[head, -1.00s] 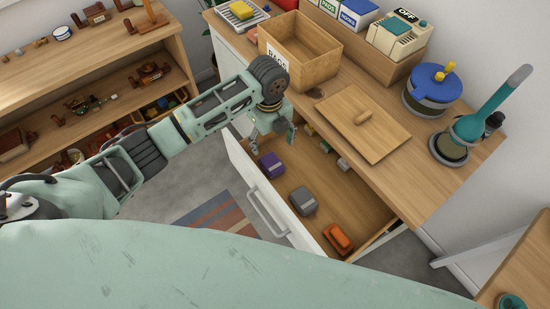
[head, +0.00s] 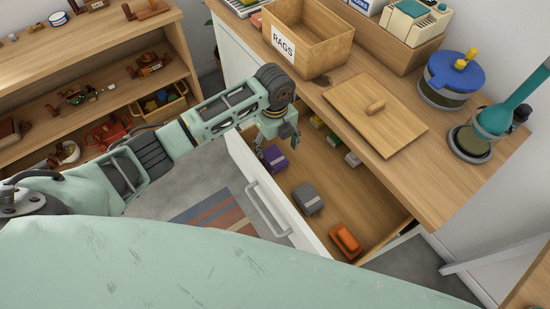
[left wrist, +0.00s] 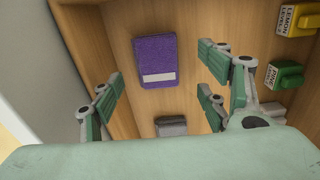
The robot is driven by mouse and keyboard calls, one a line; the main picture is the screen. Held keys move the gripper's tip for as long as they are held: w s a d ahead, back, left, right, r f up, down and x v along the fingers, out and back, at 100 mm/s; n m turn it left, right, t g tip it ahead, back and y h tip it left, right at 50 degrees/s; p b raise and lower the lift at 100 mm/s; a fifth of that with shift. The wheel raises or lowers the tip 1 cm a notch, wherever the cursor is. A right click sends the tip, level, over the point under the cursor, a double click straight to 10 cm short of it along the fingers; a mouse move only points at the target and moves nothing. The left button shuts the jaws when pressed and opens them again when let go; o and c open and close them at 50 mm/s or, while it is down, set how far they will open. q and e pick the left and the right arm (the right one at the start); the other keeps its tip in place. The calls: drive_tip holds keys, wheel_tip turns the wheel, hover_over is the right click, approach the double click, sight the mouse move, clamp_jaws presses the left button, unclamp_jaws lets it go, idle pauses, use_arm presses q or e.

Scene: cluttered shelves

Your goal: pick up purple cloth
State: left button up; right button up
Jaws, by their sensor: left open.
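The purple cloth (head: 274,159) is a folded block with a pale label band. It lies in the open drawer (head: 362,200), near the drawer's front left part. In the left wrist view the purple cloth (left wrist: 155,60) lies flat on the wooden drawer floor, between and beyond the finger lines. My left gripper (head: 272,142) is over the drawer's left end, fingers pointing down, just above the cloth. In the left wrist view my left gripper (left wrist: 160,90) is open with nothing between its fingers. My right gripper is not in view.
A grey cloth (head: 307,198) and an orange cloth (head: 344,241) lie in the same drawer. Green and yellow items (head: 334,141) sit along its back. The drawer front and handle (head: 267,209) stand nearest me. A RAGS box (head: 300,35) and a wooden lid (head: 375,115) rest on the counter.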

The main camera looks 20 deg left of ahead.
sight(275, 156)
use_arm(q)
drive_tip(key=f, duration=0.6)
drive_tip(key=shift+s, duration=0.2)
drive_tip(key=shift+r, duration=0.1)
drive_tip(key=c, duration=1.1)
